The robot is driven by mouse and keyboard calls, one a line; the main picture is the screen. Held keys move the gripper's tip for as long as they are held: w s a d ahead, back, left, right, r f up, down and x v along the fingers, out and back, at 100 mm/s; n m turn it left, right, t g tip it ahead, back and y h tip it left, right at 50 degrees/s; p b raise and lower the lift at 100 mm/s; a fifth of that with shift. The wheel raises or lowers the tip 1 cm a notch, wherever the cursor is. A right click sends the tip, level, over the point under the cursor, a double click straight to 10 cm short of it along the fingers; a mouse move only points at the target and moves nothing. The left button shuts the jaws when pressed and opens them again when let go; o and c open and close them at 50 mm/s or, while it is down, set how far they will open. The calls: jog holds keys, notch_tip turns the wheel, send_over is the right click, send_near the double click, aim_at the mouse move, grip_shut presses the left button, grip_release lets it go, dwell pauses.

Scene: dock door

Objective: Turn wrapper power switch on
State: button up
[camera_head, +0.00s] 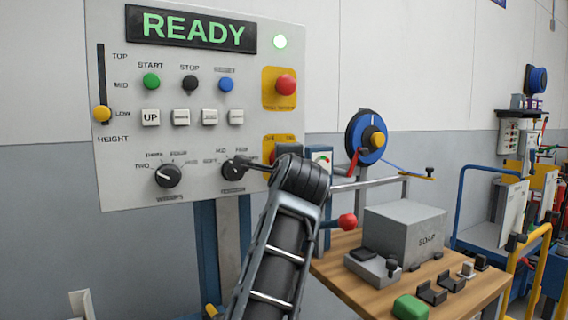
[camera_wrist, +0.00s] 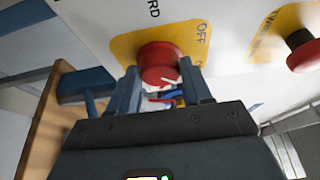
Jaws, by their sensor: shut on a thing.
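The wrapper power switch is a round red knob (camera_wrist: 160,54) on a yellow plate (camera_wrist: 198,36) marked OFF, large in the wrist view. My gripper (camera_wrist: 159,72) has one finger on each side of the knob and is shut on it. A pale mark on the knob's lower right points down and right, away from the OFF label. In the head view the yellow plate (camera_head: 288,139) shows on the right of the grey control panel (camera_head: 130,80), and my arm hides most of the switch.
A red mushroom button (camera_head: 286,84) on another yellow plate sits above the switch. Two black rotary knobs are at lower left. A wooden table (camera_head: 345,268) with a grey box (camera_head: 404,232) stands at right.

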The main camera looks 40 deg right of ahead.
jog(key=o, duration=1.1)
jog(key=shift+c, duration=0.2)
jog(key=b+v, duration=0.1)
jog(key=v, duration=0.6)
jog(key=shift+s+a, duration=0.2)
jog(key=shift+s, duration=0.1)
